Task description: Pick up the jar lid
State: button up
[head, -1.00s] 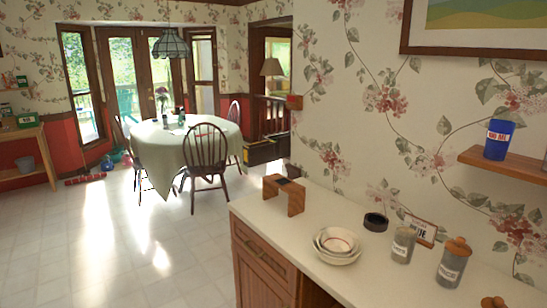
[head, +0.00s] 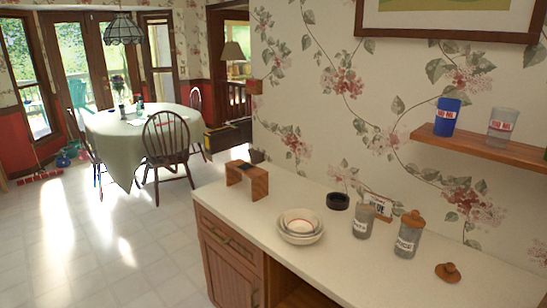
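A brown wooden jar lid (head: 448,272) with a round knob lies flat on the pale countertop (head: 385,268), near the right end. A grey jar (head: 408,240) to its left wears a similar brown lid on top. A second grey jar (head: 363,222) farther left shows no brown lid. My gripper is not in view.
Stacked bowls (head: 299,225), a black ring-like dish (head: 338,201), a small sign (head: 378,206) and a wooden stand (head: 247,180) share the counter. Above, a wall shelf (head: 485,147) holds a blue cup (head: 445,116) and a clear glass (head: 501,126). Open floor (head: 110,260) lies left.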

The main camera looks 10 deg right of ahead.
aim_at(449, 272)
jog(key=z, duration=1.35)
